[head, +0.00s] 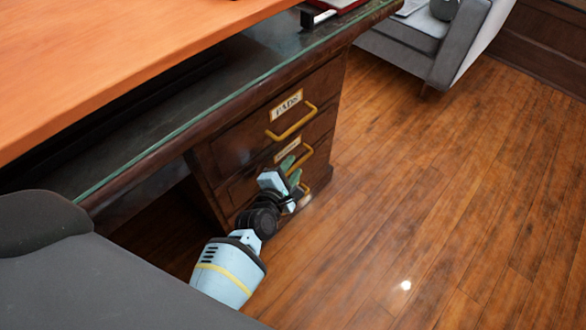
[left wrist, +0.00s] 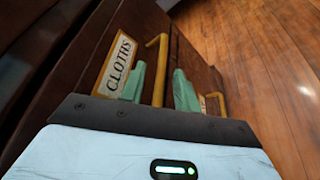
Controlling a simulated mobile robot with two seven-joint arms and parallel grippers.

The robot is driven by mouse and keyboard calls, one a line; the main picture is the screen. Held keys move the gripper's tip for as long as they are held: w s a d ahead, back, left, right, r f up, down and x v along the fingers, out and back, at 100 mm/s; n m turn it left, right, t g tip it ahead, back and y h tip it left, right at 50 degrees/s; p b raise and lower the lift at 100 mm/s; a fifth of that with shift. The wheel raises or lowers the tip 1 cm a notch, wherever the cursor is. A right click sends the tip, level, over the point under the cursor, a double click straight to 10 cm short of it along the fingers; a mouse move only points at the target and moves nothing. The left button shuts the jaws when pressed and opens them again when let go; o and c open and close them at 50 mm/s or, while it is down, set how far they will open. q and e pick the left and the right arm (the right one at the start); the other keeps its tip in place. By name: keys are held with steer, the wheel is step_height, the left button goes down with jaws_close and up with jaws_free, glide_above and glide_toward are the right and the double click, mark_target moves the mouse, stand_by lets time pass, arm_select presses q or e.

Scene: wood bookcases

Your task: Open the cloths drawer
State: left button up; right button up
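The cloths drawer (left wrist: 143,25) is the middle drawer of the dark wood desk and looks shut. Its "CLOTHS" label (left wrist: 117,65) reads clearly in the left wrist view. In the head view the label (head: 288,150) is small and tilted. The drawer's yellow handle (head: 302,160) is partly hidden by my gripper. My left gripper (head: 291,171) is at this handle. In the left wrist view its green fingertips (left wrist: 160,88) stand apart, with the handle (left wrist: 161,60) seen between them. I cannot tell whether either finger touches it. My right gripper is not in view.
A drawer labelled "PADS" or similar (head: 287,114) is above, with its own yellow handle (head: 291,121). A lower drawer's handle (left wrist: 216,101) is beyond the gripper. The desk's glass-edged top (head: 230,88) overhangs. Wood floor (head: 430,190) is clear to the right; a grey sofa (head: 425,45) stands behind.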

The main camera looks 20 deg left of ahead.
arm_select(q)
steer(key=shift+w, duration=0.3)
jaws_close()
